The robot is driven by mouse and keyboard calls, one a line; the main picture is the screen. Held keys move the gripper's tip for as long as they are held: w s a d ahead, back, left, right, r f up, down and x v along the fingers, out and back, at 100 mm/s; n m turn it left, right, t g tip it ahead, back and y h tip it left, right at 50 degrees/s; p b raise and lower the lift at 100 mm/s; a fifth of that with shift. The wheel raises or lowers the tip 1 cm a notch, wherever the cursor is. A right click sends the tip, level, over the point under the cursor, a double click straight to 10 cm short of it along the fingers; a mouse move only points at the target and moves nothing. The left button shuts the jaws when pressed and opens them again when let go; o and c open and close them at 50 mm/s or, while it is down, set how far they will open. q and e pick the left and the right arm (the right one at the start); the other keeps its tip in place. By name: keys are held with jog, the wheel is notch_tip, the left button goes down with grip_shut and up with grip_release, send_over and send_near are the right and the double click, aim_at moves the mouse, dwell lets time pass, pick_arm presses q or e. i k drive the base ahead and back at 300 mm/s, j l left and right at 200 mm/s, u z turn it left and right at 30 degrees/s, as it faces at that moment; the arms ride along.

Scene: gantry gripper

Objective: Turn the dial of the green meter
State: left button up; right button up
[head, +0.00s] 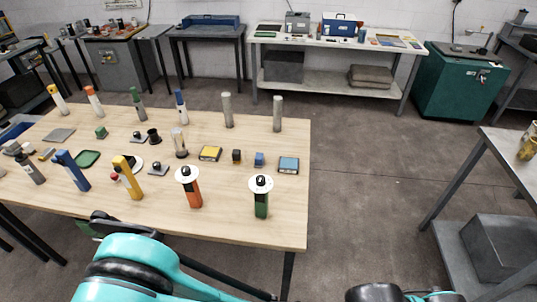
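The green meter (261,207) stands upright near the front right corner of the wooden table. Its round white dial (261,183) with a black knob faces up on top. An orange meter (194,196) of the same shape, also with a white dial, stands to its left. My teal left arm shows at the bottom left, in front of the table's front edge. Only a small part of my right arm shows at the bottom, right of centre. I cannot make out the fingers of either gripper, and neither arm touches the green meter.
The wooden table (235,228) holds many small items: a yellow handheld tool (128,178), a blue one (72,171), a glass jar (180,143), small blocks and grey cylinders (277,113). Bare tabletop surrounds the green meter. Open floor lies right of the table, before a grey bench (490,145).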

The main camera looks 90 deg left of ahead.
aim_at(260, 180)
jog(key=i+u, duration=0.2)
jog(key=u, duration=0.3)
jog(key=i+u, duration=0.2)
jog(key=u, duration=0.25)
jog(key=i+l+u, duration=0.15)
jog(key=u, duration=0.35)
